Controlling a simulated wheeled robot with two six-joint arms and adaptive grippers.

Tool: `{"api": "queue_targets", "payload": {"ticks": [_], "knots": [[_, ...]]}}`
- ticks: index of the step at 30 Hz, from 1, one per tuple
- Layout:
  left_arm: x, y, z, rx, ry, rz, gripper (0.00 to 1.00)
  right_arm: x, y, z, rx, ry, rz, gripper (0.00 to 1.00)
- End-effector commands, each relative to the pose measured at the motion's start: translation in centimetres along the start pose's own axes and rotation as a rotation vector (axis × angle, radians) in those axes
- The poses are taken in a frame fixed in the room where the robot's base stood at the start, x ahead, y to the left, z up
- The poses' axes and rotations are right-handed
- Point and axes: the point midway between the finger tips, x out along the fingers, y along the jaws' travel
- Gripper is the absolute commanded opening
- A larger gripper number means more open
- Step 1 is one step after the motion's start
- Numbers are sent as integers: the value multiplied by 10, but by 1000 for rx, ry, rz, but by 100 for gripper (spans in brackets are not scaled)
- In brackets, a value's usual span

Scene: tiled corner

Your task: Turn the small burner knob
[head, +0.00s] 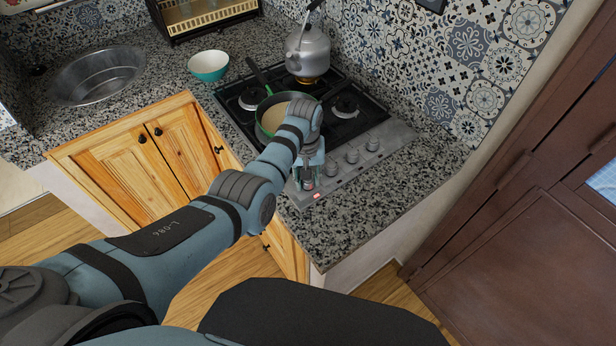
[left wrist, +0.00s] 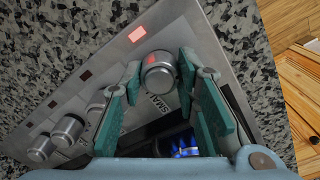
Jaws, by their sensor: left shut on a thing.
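The steel stove (head: 391,135) has a row of round knobs on its front panel. The end knob (left wrist: 158,72), nearest the left in the head view, has a red mark on its face. A lit red indicator (left wrist: 137,34) is beside it and also shows in the head view (head: 317,195). My left gripper (head: 308,180) points down at this knob. In the left wrist view its teal fingers (left wrist: 160,68) are on either side of the knob, shut on it. A blue flame (left wrist: 186,149) shows between the fingers. My right gripper is not in view.
Other knobs (head: 351,155) continue along the panel. A green pan (head: 264,134) and a grey kettle (head: 306,52) stand on the stove. A teal bowl (head: 208,65) is on the granite counter (head: 350,216). A patterned tile wall (head: 440,75) rises behind.

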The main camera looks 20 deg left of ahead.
Motion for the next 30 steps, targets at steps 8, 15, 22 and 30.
{"api": "queue_targets", "payload": {"ticks": [8,15,22,30], "knots": [[-1,1,-1,-77,6,1,1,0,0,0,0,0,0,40],[-1,1,-1,-88,6,2,1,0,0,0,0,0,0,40],[-1,1,-1,-87,6,2,32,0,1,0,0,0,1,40],[0,0,0,-87,5,1,49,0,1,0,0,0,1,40]]}}
